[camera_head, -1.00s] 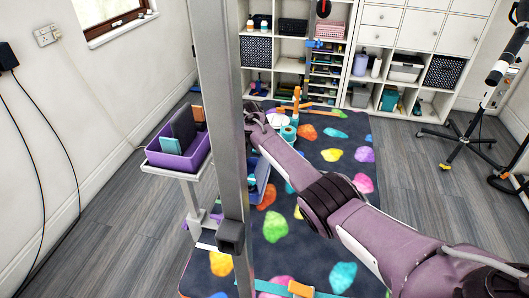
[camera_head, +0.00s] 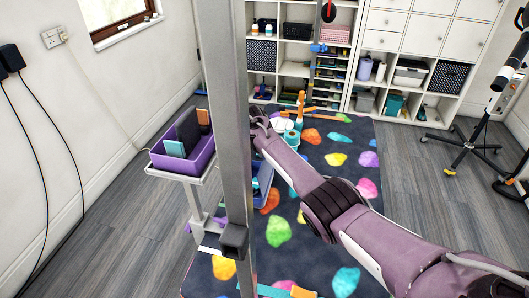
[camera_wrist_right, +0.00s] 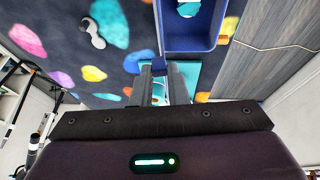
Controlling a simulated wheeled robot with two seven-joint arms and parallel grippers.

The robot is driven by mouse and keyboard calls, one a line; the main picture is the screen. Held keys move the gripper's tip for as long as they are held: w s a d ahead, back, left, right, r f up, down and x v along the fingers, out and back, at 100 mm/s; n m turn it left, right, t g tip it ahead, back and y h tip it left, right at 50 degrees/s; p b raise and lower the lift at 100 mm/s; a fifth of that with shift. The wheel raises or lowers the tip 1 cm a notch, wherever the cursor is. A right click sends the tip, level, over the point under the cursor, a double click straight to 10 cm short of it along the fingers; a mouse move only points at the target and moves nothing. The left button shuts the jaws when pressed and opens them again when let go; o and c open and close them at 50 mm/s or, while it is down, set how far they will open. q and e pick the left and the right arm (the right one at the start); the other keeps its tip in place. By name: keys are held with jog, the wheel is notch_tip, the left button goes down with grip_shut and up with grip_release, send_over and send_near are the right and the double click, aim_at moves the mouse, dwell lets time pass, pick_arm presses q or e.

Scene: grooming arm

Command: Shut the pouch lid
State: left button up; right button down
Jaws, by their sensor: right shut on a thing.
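No pouch or pouch lid can be made out for certain. A purple open-topped container (camera_head: 204,158) stands on a small white stand at the left in the head view. A dark flat panel (camera_head: 187,128) stands upright in it, beside a teal piece (camera_head: 174,149). My right gripper (camera_head: 258,122) is just right of the grey post, its tips partly hidden. In the right wrist view, its fingers (camera_wrist_right: 159,88) are shut on a small light-blue piece between them. A teal flat thing (camera_wrist_right: 188,74) lies behind the fingers. My left gripper is out of view.
A grey upright post (camera_head: 231,120) crosses the head view between the container and my right arm. A blue bin (camera_wrist_right: 190,45) lies just beyond the fingertips. A dark mat with coloured spots (camera_head: 300,220) covers the floor. White shelves (camera_head: 405,20) line the back wall.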

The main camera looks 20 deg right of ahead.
jog(key=shift+s+a+f, duration=0.15)
jog(key=shift+s+f, duration=0.1)
jog(key=shift+f, duration=0.2)
jog(key=c, duration=1.6)
grip_release()
jog(key=shift+w, duration=0.1)
jog(key=shift+o, duration=0.8)
jog(key=shift+w, duration=0.15)
jog(key=shift+r, duration=0.1)
jog(key=shift+r, duration=0.1)
jog(key=shift+r, duration=0.55)
jog(key=v, duration=0.6)
jog(key=shift+a, duration=0.2)
